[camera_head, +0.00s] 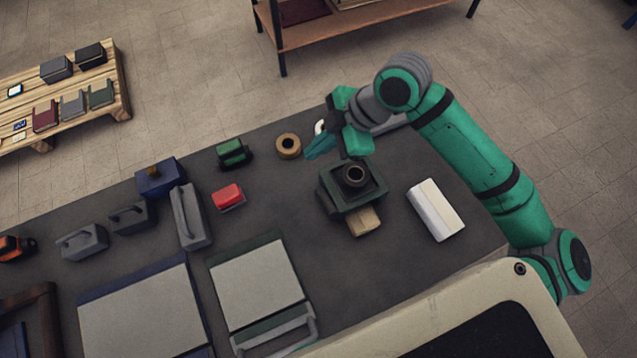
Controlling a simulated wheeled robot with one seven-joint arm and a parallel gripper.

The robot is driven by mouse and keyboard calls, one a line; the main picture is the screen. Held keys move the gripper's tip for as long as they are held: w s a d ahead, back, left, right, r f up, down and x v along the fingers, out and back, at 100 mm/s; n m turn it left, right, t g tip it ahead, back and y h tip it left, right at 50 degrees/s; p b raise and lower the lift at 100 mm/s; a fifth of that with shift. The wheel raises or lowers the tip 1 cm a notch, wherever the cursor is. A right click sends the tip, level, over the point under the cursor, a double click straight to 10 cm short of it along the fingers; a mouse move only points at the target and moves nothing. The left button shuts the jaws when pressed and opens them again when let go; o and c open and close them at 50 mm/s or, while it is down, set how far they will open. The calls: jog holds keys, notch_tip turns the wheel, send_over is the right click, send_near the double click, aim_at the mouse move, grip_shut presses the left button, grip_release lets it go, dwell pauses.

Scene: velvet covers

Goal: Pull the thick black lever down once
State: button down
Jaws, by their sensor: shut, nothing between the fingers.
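A dark green machine (338,203) stands on the table right of centre. On its top is a thick black round part (355,174), seen almost from above; it may be the lever, but its shape and length cannot be told. A tan block (363,221) sticks out at the machine's near side. My gripper (315,148) is shut and empty, with teal fingers pointing left. It is above and left of the machine in the picture, apart from the black part.
A tan ring (288,146) is just left of my fingertips. A white block (436,210) lies right of the machine. A red block (228,196), a green block (233,153), a blue box (159,177) and grey handled pieces (190,216) stand to the left. Large grey panels (256,284) lie in front.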

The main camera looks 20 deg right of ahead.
aim_at(322, 180)
jog(key=shift+s+f, duration=0.5)
jog(key=shift+f, duration=0.65)
jog(key=shift+s+f, duration=0.45)
jog(key=shift+f, duration=0.65)
jog(key=shift+s+f, duration=0.5)
jog(key=shift+f, duration=0.65)
jog(key=shift+d, duration=0.1)
jog(key=shift+s+f, duration=0.1)
jog(key=shift+f, duration=0.1)
jog(key=shift+f, duration=0.2)
jog(key=shift+s+f, duration=0.1)
jog(key=shift+f, duration=0.2)
jog(key=shift+s+f, duration=0.15)
jog(key=shift+s, duration=0.05)
